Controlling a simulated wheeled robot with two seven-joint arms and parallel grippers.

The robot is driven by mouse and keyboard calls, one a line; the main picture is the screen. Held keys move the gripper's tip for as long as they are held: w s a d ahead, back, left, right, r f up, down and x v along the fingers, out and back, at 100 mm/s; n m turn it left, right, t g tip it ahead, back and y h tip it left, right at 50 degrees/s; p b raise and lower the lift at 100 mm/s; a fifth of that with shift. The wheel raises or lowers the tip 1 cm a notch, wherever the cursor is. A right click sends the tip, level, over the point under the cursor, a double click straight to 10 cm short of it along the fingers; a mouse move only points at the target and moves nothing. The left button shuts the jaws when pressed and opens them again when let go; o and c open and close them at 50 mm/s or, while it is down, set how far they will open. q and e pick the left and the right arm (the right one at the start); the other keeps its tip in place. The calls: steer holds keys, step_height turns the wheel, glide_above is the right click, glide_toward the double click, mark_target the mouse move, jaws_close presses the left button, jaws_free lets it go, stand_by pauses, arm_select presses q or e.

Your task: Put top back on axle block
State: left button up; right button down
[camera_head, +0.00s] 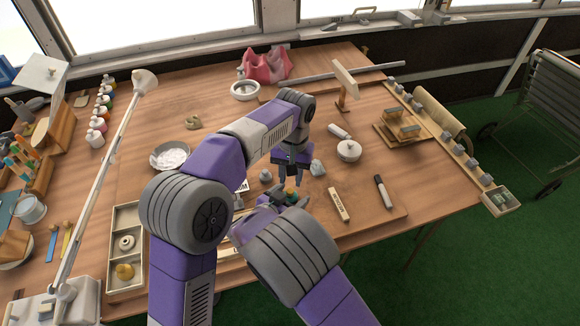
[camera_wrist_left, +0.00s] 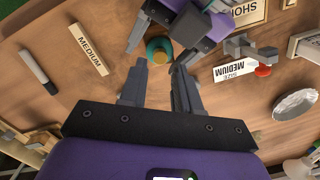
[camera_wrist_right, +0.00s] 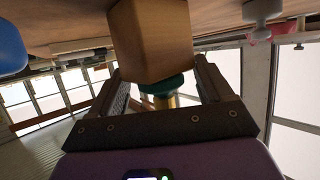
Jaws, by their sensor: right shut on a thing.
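My right gripper (camera_head: 272,200) is low over the front of the table, its fingers around a small teal and brass top (camera_head: 291,189). In the left wrist view the top (camera_wrist_left: 160,49) shows as a teal ring with a golden middle, between the right fingers. In the right wrist view the top (camera_wrist_right: 163,88) is partly hidden behind a plain wooden block (camera_wrist_right: 153,40) near the fingertips; I cannot tell whether they touch. My left gripper (camera_head: 288,172) points down just behind the right one. Its fingers (camera_wrist_left: 157,85) are apart with nothing between them.
A wooden bar (camera_head: 339,204) marked MEDIUM and a marker (camera_head: 383,191) lie to the right. A grey bowl (camera_head: 170,157) and a compartment tray (camera_head: 126,205) are to the left. A white round pot (camera_head: 349,150) and a wooden stand (camera_head: 380,132) are further right.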

mark_target(290, 191)
arm_select(q)
steer(key=n, duration=0.3)
steer(key=r+n, duration=0.1)
steer(key=n, duration=0.2)
steer(key=shift+w+r, duration=0.15)
steer(key=shift+r, duration=0.05)
steer(key=n, duration=0.2)
steer(key=r+n, duration=0.1)
steer(key=n, duration=0.1)
steer(key=shift+w+a+n+t, duration=0.1)
steer(key=shift+w+n+t, duration=0.05)
steer(key=shift+n+t, duration=0.15)
steer(key=shift+f, duration=0.1)
steer(key=shift+f, duration=3.95)
steer(key=shift+c, duration=0.2)
